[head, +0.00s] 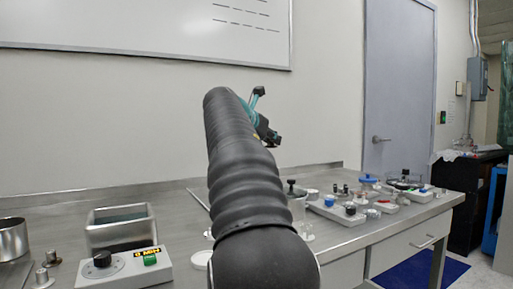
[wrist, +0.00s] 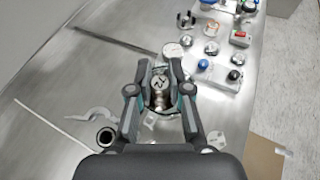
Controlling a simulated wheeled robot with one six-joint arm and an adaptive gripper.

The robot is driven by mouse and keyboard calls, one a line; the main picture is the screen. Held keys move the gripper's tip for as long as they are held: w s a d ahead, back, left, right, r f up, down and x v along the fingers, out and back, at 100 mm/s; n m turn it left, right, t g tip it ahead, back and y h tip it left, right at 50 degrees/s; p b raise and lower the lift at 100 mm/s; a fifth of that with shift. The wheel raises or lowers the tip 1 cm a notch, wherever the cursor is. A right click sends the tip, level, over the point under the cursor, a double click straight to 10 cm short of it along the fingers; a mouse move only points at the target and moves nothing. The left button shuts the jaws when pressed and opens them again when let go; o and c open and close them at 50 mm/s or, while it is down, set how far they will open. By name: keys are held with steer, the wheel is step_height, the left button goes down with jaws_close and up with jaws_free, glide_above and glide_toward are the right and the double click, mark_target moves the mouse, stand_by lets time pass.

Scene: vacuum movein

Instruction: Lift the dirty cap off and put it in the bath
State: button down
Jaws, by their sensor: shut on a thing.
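In the wrist view my gripper (wrist: 161,70) points down over the bench. Its two fingers are closed around a round, pale metal cap (wrist: 158,84) with dark marks on its top. Other metal parts show just below the cap; I cannot tell whether it is clear of them. In the head view my black arm hides the cap, and only a little of my gripper (head: 265,130) shows behind it. The bath looks to be the rectangular steel tank (head: 121,228) at the left of the bench, behind a control box (head: 125,268) with a black knob and green switch.
A round steel pot (head: 13,240) and small metal fittings (head: 47,267) stand at far left. Trays of knobs and gauges (head: 360,207) crowd the bench's right side. The bench (wrist: 60,70) is fairly clear at left.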

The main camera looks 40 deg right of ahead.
steer(key=shift+s+d+r, duration=0.25)
steer(key=shift+s+r, duration=0.2)
steer(key=shift+r, duration=1.4)
steer(key=shift+w+a, duration=0.1)
